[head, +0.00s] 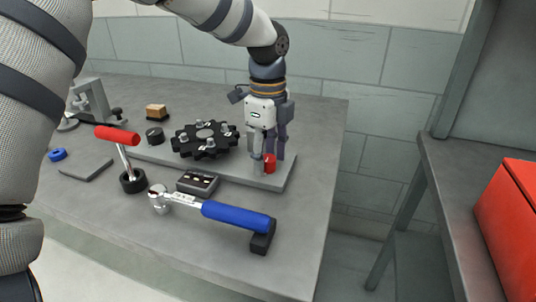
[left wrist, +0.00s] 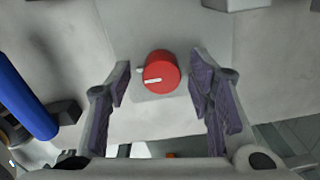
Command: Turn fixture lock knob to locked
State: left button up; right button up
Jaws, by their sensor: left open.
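The red lock knob (left wrist: 161,72) sits on the grey fixture plate (left wrist: 190,30) in the left wrist view, with a white pointer line on its face aimed toward the left. In the head view the knob (head: 269,163) shows at the right end of the fixture plate (head: 277,182). My left gripper (left wrist: 160,85) is open, with one finger on each side of the knob and visible gaps to both. In the head view my left gripper (head: 266,155) points down at the knob and partly covers it. My right gripper is not in view.
A black toothed sprocket (head: 205,140) lies on the fixture plate. A blue-handled torque wrench (head: 236,216), a small dark tray (head: 198,182) and a red-handled tool (head: 117,136) are in front. A red box (head: 508,230) stands on another table at right.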

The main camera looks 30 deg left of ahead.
pick_arm(q)
grip_shut()
jog(key=shift+n, duration=0.4)
jog(key=shift+r+n+p, duration=0.1)
jog(key=shift+n+p, duration=0.25)
jog(key=shift+n, duration=0.75)
jog(key=n, duration=1)
jog(key=shift+n, duration=2.4)
